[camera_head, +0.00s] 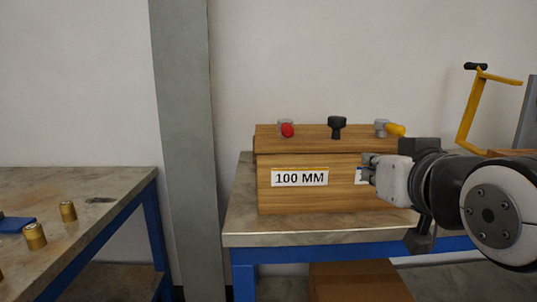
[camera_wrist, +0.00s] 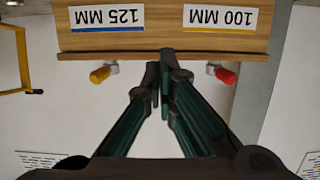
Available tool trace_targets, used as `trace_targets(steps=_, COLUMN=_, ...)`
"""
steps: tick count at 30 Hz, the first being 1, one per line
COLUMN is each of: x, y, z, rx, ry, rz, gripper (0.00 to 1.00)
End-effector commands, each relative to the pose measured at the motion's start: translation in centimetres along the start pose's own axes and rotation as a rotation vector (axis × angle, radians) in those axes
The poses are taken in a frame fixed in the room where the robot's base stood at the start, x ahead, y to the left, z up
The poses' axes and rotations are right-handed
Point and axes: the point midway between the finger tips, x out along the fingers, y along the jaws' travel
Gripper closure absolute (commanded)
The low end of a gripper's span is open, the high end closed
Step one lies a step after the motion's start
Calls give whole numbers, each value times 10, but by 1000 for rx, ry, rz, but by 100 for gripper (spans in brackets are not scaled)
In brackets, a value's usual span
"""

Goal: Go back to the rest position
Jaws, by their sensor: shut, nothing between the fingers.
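My gripper (camera_head: 368,168) is shut and empty in front of the right part of a wooden box (camera_head: 330,198) in the head view. In the wrist view my gripper (camera_wrist: 161,75) shows its two dark fingers together, with the box (camera_wrist: 160,42) upside down beyond them. The box has a "100 MM" label (camera_head: 300,177) on its front. A second label, "125 MM" (camera_wrist: 107,18), shows in the wrist view and is mostly hidden by my gripper in the head view. I cannot tell how far the fingers are from the box.
A red knob (camera_head: 287,130), a black knob (camera_head: 337,127) and a yellow knob (camera_head: 397,130) show along the box top. The box stands on a blue-legged table (camera_head: 300,232). A left table (camera_head: 110,185) holds brass cylinders (camera_head: 35,236). A yellow frame (camera_head: 470,112) stands right. A grey column (camera_head: 183,120) stands between the tables.

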Motion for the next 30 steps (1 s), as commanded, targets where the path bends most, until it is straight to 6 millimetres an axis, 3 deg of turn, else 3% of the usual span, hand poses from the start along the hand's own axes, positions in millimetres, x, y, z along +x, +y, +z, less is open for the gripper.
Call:
trace_targets(steps=5, x=-19, y=4, z=63, rx=5, ry=-274, rz=12, gripper=100)
trace_targets(steps=8, x=-41, y=5, z=104, rx=7, ry=-460, rz=17, gripper=100)
trace_targets(steps=12, x=-83, y=6, z=154, rx=10, ry=-716, rz=19, gripper=100)
trace_targets(steps=15, x=-115, y=6, z=180, rx=12, ry=-875, rz=18, gripper=100)
trace_targets(steps=21, x=-170, y=6, z=212, rx=13, ry=-1117, rz=12, gripper=100)
trace_targets(steps=27, x=-220, y=5, z=228, rx=12, ry=-1315, rz=3, gripper=100)
trace_targets(steps=30, x=-221, y=5, z=210, rx=12, ry=-1300, rz=3, gripper=100)
